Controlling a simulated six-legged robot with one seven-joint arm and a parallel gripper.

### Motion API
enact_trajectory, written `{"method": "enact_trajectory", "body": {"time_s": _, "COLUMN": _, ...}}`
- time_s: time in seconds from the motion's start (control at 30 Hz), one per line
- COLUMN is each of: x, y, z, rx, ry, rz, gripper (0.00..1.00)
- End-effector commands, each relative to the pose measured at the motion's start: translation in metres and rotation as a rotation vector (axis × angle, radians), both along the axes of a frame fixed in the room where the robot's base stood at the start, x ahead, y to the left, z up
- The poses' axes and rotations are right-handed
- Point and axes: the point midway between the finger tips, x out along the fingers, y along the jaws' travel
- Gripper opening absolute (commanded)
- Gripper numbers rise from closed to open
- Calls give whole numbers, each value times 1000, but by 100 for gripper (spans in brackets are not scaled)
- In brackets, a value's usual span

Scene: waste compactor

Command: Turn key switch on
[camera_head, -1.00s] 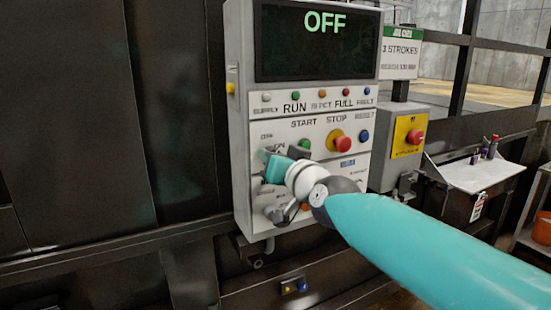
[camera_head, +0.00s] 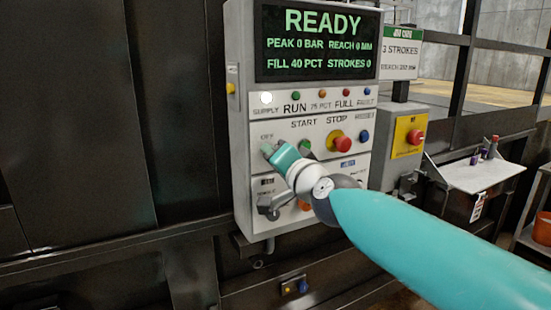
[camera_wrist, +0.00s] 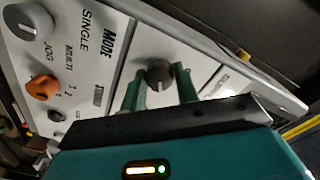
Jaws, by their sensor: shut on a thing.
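The control panel (camera_head: 240,140) shows a READY display (camera_head: 317,42) with a lit white supply lamp (camera_head: 266,98). My gripper (camera_head: 272,150) is at the panel's left side, just under the supply lamp. In the wrist view, my gripper (camera_wrist: 160,92) has its two green fingers on either side of a dark round key switch knob (camera_wrist: 159,74) and is shut on it. In the head view the switch is hidden behind my gripper.
A red stop button (camera_head: 342,144) and a blue button (camera_head: 364,136) sit right of my gripper. A grey mode knob (camera_wrist: 28,21) and an orange knob (camera_wrist: 42,88) show in the wrist view. A yellow box with a red button (camera_head: 415,137) stands further right.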

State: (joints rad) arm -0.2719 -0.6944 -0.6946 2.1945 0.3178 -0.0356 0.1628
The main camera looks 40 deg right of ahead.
Motion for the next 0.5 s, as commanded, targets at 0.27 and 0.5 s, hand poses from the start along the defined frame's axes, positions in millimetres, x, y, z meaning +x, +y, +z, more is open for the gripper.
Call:
{"method": "enact_trajectory", "body": {"time_s": 0.27, "x": 0, "y": 0, "z": 0, "rx": 4, "ry": -1, "rz": 0, "gripper": 8}}
{"method": "enact_trajectory", "body": {"time_s": 0.5, "x": 0, "y": 0, "z": 0, "rx": 3, "ry": -1, "rz": 0, "gripper": 52}}
